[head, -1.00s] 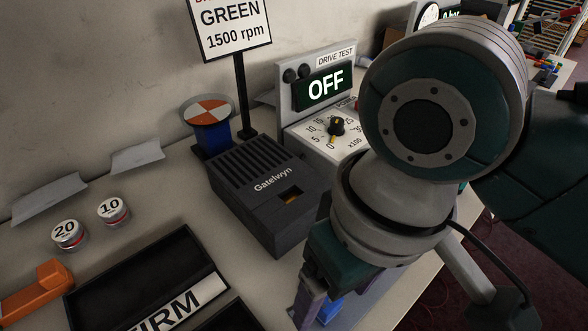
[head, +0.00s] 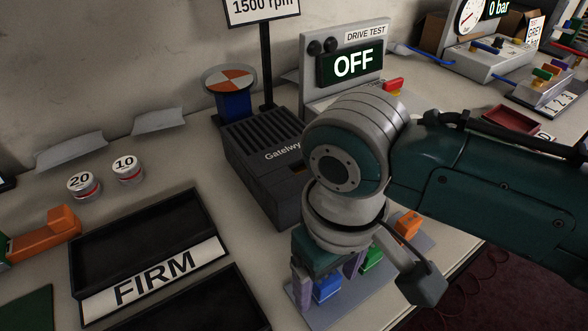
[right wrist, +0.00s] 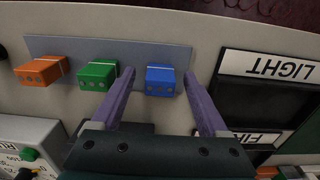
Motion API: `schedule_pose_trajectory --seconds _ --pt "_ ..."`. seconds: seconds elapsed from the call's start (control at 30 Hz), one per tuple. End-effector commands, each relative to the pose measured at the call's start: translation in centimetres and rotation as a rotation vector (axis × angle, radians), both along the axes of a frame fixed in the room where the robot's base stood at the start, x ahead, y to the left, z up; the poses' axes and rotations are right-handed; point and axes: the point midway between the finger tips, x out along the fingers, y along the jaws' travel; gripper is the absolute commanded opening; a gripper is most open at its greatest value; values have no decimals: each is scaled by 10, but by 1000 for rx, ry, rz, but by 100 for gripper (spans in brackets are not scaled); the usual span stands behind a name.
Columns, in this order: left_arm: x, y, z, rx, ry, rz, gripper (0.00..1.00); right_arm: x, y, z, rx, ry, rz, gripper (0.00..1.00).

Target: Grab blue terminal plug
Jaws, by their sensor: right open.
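The blue terminal plug (right wrist: 160,80) lies on a grey-blue strip in the right wrist view, and also shows in the head view (head: 326,287). My right gripper (right wrist: 158,84) is open, with one purple finger on each side of the blue plug. Its fingers appear apart from the plug; the height between them is hard to judge. In the head view my right gripper (head: 327,275) hangs over the strip and partly hides it. A green plug (right wrist: 97,76) and an orange plug (right wrist: 41,71) sit on the same strip. My left gripper is not in view.
A dark Gatelwyn box (head: 262,168) stands behind the strip, with the drive test panel (head: 345,60) beyond it. A black tray labelled FIRM (head: 150,235) lies to the left. Round weights (head: 127,170) stand farther back. The table's front edge is close to the strip.

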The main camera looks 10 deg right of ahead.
Motion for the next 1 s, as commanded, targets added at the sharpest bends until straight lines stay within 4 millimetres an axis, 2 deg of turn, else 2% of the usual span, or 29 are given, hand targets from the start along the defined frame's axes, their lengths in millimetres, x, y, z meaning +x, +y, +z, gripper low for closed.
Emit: schedule_pose_trajectory --seconds 0.1,0.33,1.0 --pt "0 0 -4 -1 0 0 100 0 0 -10 0 0 1 78" --pt "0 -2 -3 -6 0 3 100 0 0 -10 0 -1 1 76" --pt "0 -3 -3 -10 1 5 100 0 0 -10 -1 0 0 1"
